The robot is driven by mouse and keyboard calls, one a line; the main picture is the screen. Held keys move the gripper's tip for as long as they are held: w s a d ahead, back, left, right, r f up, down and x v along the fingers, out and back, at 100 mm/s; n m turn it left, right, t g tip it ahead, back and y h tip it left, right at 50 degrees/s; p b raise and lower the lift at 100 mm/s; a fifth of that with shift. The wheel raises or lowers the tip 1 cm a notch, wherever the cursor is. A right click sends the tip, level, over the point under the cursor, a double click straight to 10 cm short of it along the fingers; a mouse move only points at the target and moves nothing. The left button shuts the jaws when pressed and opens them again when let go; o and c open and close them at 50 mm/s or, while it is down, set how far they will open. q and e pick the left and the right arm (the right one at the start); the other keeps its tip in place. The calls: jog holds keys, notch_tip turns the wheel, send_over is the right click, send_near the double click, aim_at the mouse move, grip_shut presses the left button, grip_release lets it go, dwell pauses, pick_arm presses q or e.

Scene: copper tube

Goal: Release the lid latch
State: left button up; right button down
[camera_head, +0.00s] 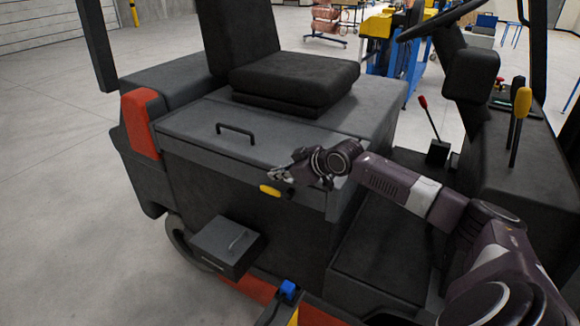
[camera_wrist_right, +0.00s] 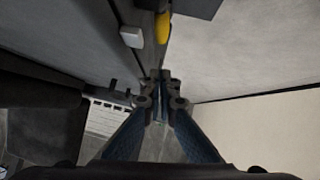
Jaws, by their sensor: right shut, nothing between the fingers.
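The lid (camera_head: 190,122) is a dark grey panel on the vehicle's side box, with a black bar handle (camera_head: 235,133). It lies flat and looks closed. A yellow latch (camera_head: 270,190) sits on the box's front face, just below the lid's edge. My right gripper (camera_head: 277,175) is just above the latch in the head view, its fingers pointing left. In the right wrist view its fingertips (camera_wrist_right: 160,93) are together with nothing between them. There the yellow latch (camera_wrist_right: 163,27) shows beyond the tips, apart from them. My left gripper is out of view.
The black seat (camera_head: 290,80) stands behind the lid. A grey step box (camera_head: 226,245) juts out low at the front left. Levers (camera_head: 518,115) and a steering column are on the right. Open concrete floor (camera_head: 60,200) lies to the left.

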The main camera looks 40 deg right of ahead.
jog(key=shift+w+r+b+v, duration=0.4)
jog(key=shift+b+v, duration=0.6)
jog(key=shift+v, duration=2.2)
jog(key=s+a+f+n+g+y, duration=0.1)
jog(key=s+a+f+g, duration=0.1)
jog(key=s+a+f, duration=0.75)
jog(key=s+a+f+n+g, duration=0.1)
jog(key=s+a+f+g, duration=0.2)
jog(key=s+a+f, duration=0.6)
jog(key=s+a+f+m+g+h, duration=0.1)
jog(key=s+a+f+m+h, duration=0.15)
jog(key=s, duration=0.55)
jog(key=s+a+f+m+g+h, duration=0.1)
jog(key=s+a+f+m, duration=0.25)
jog(key=s, duration=0.35)
notch_tip(320, 180, down, 29)
jog(key=s+n+g+b, duration=0.1)
jog(key=s+g+b, duration=0.1)
jog(key=s, duration=0.1)
jog(key=s+d+f+b, duration=0.1)
jog(key=s+d+f, duration=0.1)
jog(key=s+f, duration=0.6)
jog(key=s+d+f+b, duration=0.1)
jog(key=s+d+f, duration=0.1)
jog(key=s+f, duration=0.7)
jog(key=shift+f+g+b, duration=0.3)
jog(key=shift+f+g, duration=0.1)
jog(key=shift+f, duration=0.35)
